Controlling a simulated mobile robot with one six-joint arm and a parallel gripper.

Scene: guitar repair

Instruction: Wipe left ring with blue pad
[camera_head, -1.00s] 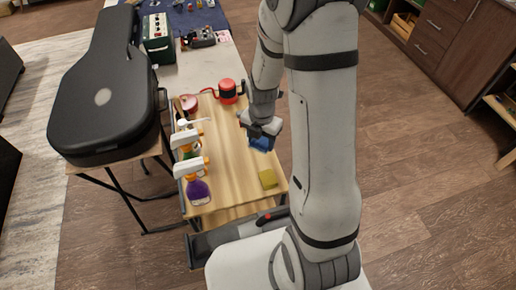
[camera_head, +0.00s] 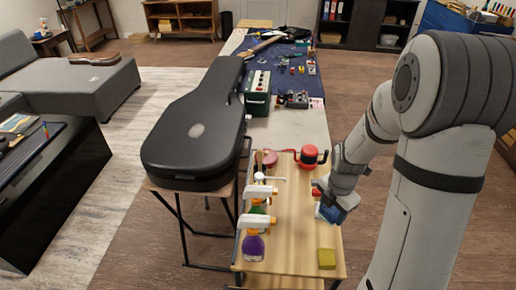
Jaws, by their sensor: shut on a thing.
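My gripper (camera_head: 333,196) is at the right side of the light wooden cart top, pointing down. It is shut on a blue pad (camera_head: 330,213), which shows below the fingers near the cart's right edge. I cannot tell whether the pad touches the top. A black guitar case (camera_head: 190,152) lies on a stand to the left, well apart from my gripper. One pale round spot (camera_head: 197,130) shows on its lid. I cannot make out a clear ring in this view.
The cart top (camera_head: 290,225) holds spray bottles (camera_head: 253,245) along its left edge, a red-and-black container (camera_head: 309,157) at the back and a yellow sponge (camera_head: 327,258) at the front right. Beyond it, a long table (camera_head: 285,127) holds a green amplifier (camera_head: 257,92) and tools. Floor is free right of the long table.

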